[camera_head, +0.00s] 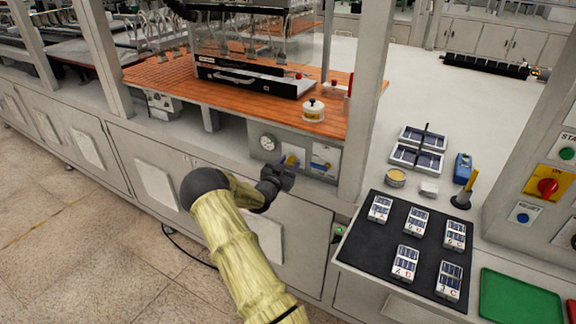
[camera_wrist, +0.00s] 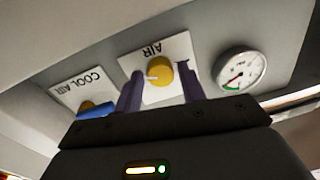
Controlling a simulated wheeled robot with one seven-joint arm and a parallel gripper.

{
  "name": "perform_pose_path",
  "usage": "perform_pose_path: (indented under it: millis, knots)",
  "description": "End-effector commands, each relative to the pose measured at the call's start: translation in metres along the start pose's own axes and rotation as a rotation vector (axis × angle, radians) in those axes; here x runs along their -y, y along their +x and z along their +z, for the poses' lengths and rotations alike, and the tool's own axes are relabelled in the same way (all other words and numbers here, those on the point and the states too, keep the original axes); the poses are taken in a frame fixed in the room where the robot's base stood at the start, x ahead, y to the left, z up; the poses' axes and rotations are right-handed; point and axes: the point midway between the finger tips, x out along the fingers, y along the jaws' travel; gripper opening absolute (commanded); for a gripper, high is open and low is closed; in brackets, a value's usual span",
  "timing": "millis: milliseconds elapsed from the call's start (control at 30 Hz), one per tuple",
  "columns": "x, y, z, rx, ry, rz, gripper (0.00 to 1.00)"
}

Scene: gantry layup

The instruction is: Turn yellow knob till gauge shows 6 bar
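The yellow knob (camera_wrist: 160,71) sits on a white plate marked AIR, upside down in the wrist view. A white mark shows on its left side. My gripper (camera_wrist: 162,84) is open, with one dark purple finger on each side of the knob and small gaps visible. Whether either finger touches it, I cannot tell. The round gauge (camera_wrist: 242,70) is to the right in the wrist view, with a red needle and a green band; its numbers are too small to read. In the head view, the gauge (camera_head: 267,142) is left of my gripper (camera_head: 289,164), which largely hides the knob.
A COOL AIR plate (camera_wrist: 84,90) with a blue-handled valve (camera_wrist: 97,111) is close beside the left finger. In the head view, a wooden bench top (camera_head: 230,99) overhangs the panel. A black mat (camera_head: 385,247) with several small packs lies to the right.

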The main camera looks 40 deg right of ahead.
Motion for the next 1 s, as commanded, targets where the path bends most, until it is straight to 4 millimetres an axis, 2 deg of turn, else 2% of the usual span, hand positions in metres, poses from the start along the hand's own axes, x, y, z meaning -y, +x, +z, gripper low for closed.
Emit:
perform_pose_path:
  millis: [33,133,167,933,967,1000]
  knots:
    - [0.0001,-0.0001,-0.0001,0.000,0.000,0.000,0.30]
    - [0.0001,-0.0002,-0.0001,0.000,0.000,0.000,0.10]
    - [0.0001,-0.0003,-0.0001,0.000,0.000,0.000,0.07]
    - [0.0009,-0.0006,-0.0001,-0.005,0.103,-0.002,0.07]
    - [0.0008,-0.0006,-0.0001,-0.005,0.103,-0.002,0.31]
    - [0.0009,-0.0006,-0.0001,-0.005,0.103,-0.002,0.39]
